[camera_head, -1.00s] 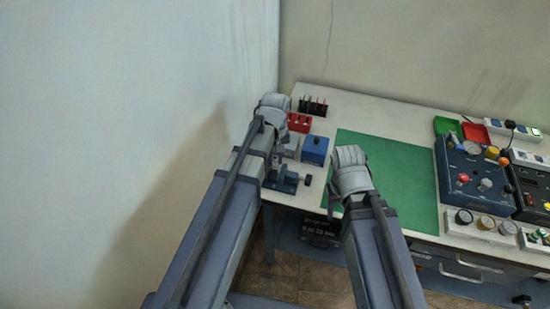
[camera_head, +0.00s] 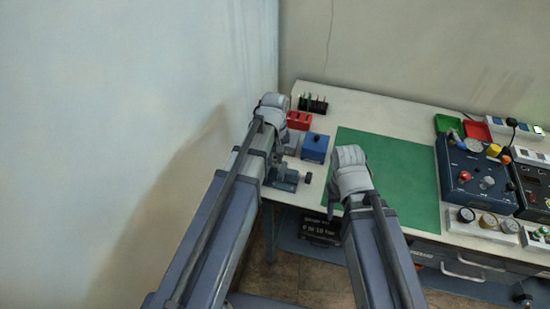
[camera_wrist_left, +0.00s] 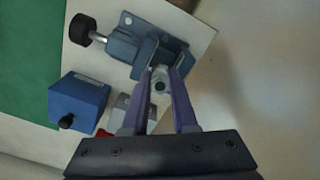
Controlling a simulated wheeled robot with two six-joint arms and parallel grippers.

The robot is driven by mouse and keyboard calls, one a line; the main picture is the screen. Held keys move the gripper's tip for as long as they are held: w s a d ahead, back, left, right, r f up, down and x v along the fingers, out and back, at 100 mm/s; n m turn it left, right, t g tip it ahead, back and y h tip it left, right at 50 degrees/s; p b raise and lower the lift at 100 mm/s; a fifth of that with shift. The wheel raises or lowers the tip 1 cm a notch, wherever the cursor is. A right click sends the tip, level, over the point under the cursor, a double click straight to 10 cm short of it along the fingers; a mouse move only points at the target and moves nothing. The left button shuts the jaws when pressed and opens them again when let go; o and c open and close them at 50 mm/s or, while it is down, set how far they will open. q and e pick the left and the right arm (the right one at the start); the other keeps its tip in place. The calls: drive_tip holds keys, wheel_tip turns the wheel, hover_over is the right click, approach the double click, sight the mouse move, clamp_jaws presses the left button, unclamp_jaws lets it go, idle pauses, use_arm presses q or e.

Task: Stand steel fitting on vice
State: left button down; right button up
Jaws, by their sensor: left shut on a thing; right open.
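The blue vice (camera_wrist_left: 150,42) with its black knob fills the top of the left wrist view. In the head view the vice (camera_head: 285,179) stands at the table's near left corner, partly behind my left arm. My left gripper (camera_wrist_left: 161,82) is shut on the small steel fitting (camera_wrist_left: 160,85), which shows between the fingertips right at the vice jaws. I cannot tell whether the fitting touches the vice. In the head view the left fingers and the fitting are hidden. My right gripper (camera_head: 350,178) is over the left part of the green mat, its fingertips not clearly visible.
A blue box (camera_head: 315,147) stands behind the vice, and a red holder (camera_head: 298,121) and a dark rack (camera_head: 313,104) are farther back. The green mat (camera_head: 400,180) is clear. Instrument panels (camera_head: 470,165) stand on the right. A wall rises on the left.

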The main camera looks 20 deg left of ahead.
use_arm(q)
drive_tip(key=shift+f+b, duration=0.4)
drive_tip(key=shift+f+b, duration=0.35)
drive_tip(key=c, duration=0.6)
unclamp_jaws()
drive_tip(key=shift+r, duration=0.15)
wheel_tip(320, 180, up, 8)
drive_tip(key=p, duration=0.8)
drive_tip(key=shift+f, duration=0.2)
